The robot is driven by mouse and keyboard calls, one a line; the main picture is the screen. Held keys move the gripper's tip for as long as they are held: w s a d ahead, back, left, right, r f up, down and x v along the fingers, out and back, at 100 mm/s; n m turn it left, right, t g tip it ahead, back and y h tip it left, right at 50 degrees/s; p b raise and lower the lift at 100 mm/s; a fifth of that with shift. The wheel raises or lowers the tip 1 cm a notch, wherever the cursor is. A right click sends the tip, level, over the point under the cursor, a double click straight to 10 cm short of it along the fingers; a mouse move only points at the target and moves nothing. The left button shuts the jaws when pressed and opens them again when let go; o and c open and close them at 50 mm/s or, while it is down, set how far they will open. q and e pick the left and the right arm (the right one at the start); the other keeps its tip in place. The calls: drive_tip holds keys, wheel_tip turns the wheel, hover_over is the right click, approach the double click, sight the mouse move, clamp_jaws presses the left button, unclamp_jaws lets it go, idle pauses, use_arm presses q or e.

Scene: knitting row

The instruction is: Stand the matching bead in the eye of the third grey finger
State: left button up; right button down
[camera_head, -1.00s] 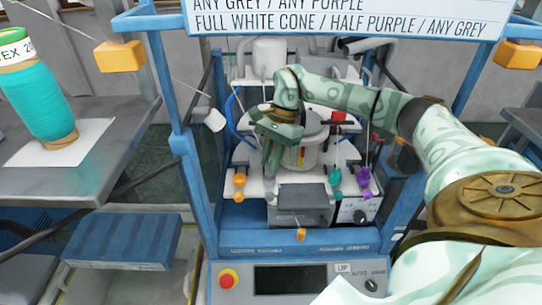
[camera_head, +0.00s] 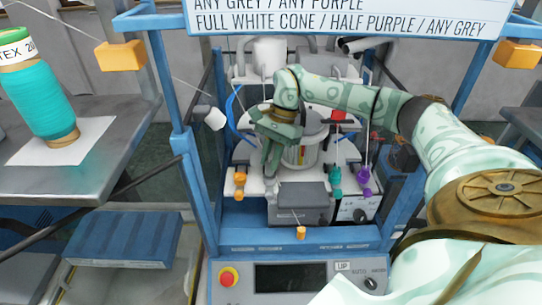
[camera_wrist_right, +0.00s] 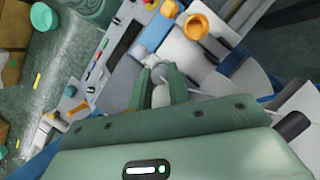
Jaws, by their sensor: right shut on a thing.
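My right gripper (camera_head: 272,160) reaches down into the blue-framed machine, in front of its round grey drum (camera_head: 300,152). In the right wrist view its two green fingers (camera_wrist_right: 161,82) are shut on a small pale grey thing (camera_wrist_right: 161,96), partly hidden between them; I cannot tell its full shape. An orange piece (camera_head: 240,180), a teal piece (camera_head: 335,176) and a purple piece (camera_head: 365,178) stand along the machine's white deck. Orange pieces (camera_wrist_right: 196,27) also show in the right wrist view. I cannot make out the grey fingers or their eyes. My left gripper is out of view.
A dark grey box (camera_head: 304,198) sits at the deck's front, with a small orange piece (camera_head: 301,232) below it. The blue frame posts (camera_head: 190,180) stand either side. A sign (camera_head: 340,20) spans the top. A teal yarn cone (camera_head: 40,100) stands on the left table.

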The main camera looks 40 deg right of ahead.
drive_tip(key=shift+f, duration=0.3)
idle(0.7)
drive_tip(key=c, duration=1.2)
unclamp_jaws()
drive_tip(key=shift+c, duration=0.2)
drive_tip(key=b+v, duration=0.1)
drive_tip(key=v, duration=0.6)
drive_tip(key=shift+r+b, duration=0.25)
drive_tip(key=shift+b, duration=0.15)
drive_tip(key=shift+f, duration=0.1)
